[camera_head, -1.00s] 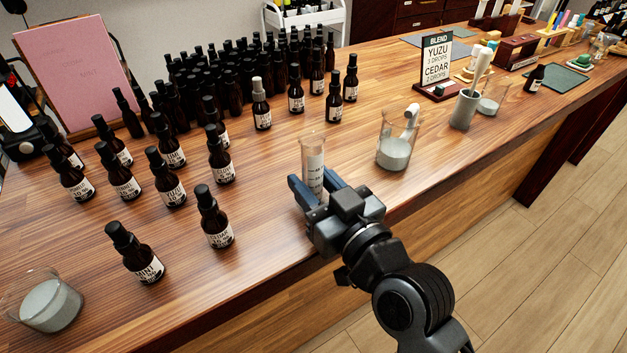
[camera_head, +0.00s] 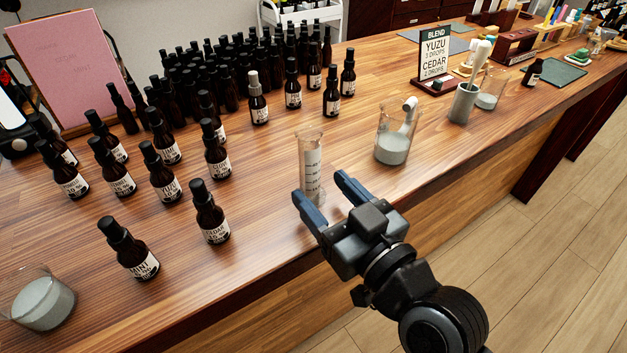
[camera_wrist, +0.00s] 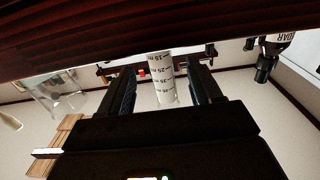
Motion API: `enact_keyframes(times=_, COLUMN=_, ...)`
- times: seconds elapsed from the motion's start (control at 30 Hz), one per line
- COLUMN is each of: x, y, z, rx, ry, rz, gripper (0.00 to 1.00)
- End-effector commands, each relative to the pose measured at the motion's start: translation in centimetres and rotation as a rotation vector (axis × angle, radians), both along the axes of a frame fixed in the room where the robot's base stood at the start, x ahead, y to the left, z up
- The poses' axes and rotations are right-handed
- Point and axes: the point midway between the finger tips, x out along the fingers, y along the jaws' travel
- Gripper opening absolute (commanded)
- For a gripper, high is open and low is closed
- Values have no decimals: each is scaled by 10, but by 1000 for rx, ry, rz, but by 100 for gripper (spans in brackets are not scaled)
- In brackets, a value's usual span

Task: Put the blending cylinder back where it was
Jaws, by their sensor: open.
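The blending cylinder (camera_head: 312,168) is a clear, narrow cylinder with measuring marks. It stands upright on the wooden counter, near the front edge. My gripper (camera_head: 319,188) is open, with its blue-grey fingers apart and drawn back on the near side of the cylinder. In the wrist view the cylinder (camera_wrist: 162,78) shows upside down in line with the gap between the two fingers (camera_wrist: 164,90). Nothing is held.
A glass beaker (camera_head: 392,150) stands to the right of the cylinder. Dark dropper bottles, including a CEDAR bottle (camera_head: 211,215), stand to the left. A BLEND sign (camera_head: 435,58) and grey cup (camera_head: 463,104) stand farther right. Counter directly around the cylinder is clear.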

Motion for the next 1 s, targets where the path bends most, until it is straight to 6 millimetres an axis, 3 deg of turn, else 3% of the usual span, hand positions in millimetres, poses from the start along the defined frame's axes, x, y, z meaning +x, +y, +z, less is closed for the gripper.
enact_keyframes(times=0.1, x=-23, y=-15, z=-3, rx=0, ry=1, rz=0, gripper=64)
enact_keyframes(times=0.33, x=-52, y=-35, z=-2, rx=-1, ry=1, rz=-1, gripper=64)
enact_keyframes(times=0.83, x=-65, y=-45, z=-1, rx=-1, ry=3, rz=-5, gripper=64)
enact_keyframes(times=1.0, x=-83, y=-74, z=-25, rx=-18, ry=44, rz=-83, gripper=64)
